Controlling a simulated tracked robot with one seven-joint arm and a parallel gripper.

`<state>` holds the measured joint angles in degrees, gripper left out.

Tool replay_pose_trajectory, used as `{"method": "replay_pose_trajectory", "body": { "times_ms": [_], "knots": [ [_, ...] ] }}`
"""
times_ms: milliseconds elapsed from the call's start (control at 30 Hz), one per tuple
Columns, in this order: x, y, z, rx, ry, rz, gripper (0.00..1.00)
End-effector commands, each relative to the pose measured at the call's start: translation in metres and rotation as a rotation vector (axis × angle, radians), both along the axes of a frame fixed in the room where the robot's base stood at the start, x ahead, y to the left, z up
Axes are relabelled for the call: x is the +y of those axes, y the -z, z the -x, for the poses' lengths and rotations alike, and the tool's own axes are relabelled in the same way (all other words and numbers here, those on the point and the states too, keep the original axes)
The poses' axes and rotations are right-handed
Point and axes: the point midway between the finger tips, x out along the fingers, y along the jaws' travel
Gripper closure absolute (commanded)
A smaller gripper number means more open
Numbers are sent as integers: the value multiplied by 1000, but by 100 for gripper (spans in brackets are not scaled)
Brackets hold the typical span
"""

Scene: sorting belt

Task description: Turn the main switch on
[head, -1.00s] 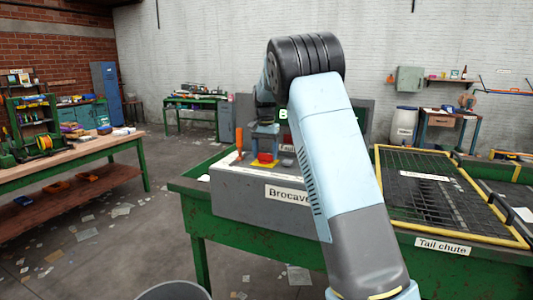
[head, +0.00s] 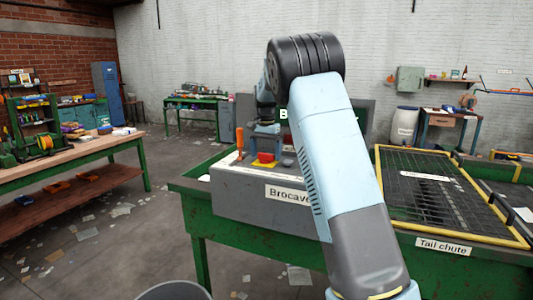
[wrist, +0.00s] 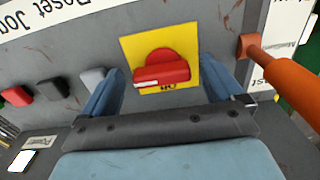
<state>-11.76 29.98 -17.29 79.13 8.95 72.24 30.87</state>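The main switch appears as a red rotary knob on a yellow plate (wrist: 180,42) in the wrist view. Its red handle (wrist: 162,74) lies nearly crosswise, with a pale mark at its left end and partly hidden lettering beneath it. The red knob (head: 266,157) also shows on the control console in the head view. My gripper (wrist: 160,80) is open, with one blue finger on each side of the knob and gaps visible between fingers and handle.
An orange-handled lever (wrist: 290,85) stands close to the right finger in the wrist view. Grey (wrist: 94,78), black (wrist: 52,90) and red (wrist: 17,96) buttons line the panel to the left. The grey console (head: 240,200) sits on a green bench beside a yellow-framed mesh chute (head: 425,238).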

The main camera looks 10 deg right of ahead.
Motion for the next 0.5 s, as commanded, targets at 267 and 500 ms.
{"method": "replay_pose_trajectory", "body": {
  "times_ms": [267, 500],
  "knots": [
    [0, -1, 0, -1, -1, -1, 4],
    [0, -26, 0, -3, -1, -1, 4]
  ]
}}
